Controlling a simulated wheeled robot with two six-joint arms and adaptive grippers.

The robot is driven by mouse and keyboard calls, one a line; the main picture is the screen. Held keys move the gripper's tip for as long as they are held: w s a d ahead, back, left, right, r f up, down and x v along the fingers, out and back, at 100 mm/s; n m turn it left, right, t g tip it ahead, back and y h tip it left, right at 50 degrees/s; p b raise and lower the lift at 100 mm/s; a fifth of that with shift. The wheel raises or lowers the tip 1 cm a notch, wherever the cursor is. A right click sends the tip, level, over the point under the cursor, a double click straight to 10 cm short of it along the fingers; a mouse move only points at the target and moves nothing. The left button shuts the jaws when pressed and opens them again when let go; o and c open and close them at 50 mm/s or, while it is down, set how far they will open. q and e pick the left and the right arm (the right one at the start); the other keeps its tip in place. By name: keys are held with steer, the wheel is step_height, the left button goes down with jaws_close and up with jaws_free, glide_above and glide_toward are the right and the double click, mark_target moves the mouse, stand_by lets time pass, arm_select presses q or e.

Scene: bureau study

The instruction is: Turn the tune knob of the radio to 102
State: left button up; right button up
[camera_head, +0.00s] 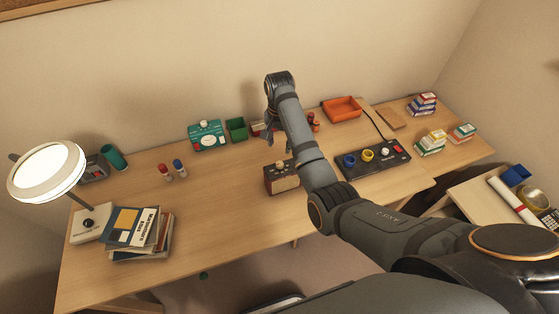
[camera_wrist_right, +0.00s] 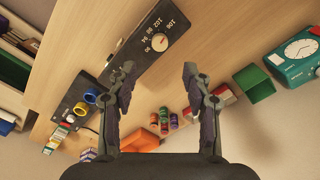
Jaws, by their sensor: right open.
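The radio (camera_head: 283,180) is a small brown box on the desk, with a pale knob on top, partly beside my right forearm. In the right wrist view its dark panel (camera_wrist_right: 127,58) carries printed numbers, with 94, 98 and 106 legible. The round pale tune knob (camera_wrist_right: 159,42) has a small red mark on its right side; the exact setting is too small to tell. My right gripper (camera_head: 268,138) is above the desk behind the radio. In the wrist view its fingers (camera_wrist_right: 158,75) are apart and empty, with the knob beyond the gap. My left gripper is out of view.
A black console (camera_head: 374,160) with coloured knobs stands right of the radio. A teal dial device (camera_head: 207,136), green bin (camera_head: 236,130) and orange tray (camera_head: 342,108) line the back. Books (camera_head: 140,232) and a lamp (camera_head: 47,170) are left. Desk left of the radio is mostly clear.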

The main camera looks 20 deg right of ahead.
mark_target(280, 163)
step_height(280, 163, down, 10)
steer(key=shift+f+p, duration=0.2)
steer(key=shift+p, duration=0.55)
jaws_close()
steer(key=n+p, duration=0.1)
steer(key=n, duration=0.1)
steer(key=shift+r+n+p, duration=0.2)
steer(key=shift+n+p, duration=0.2)
steer(key=shift+f+n+p, duration=0.15)
steer(key=shift+n+p, duration=0.7)
steer(key=shift+n, duration=1.65)
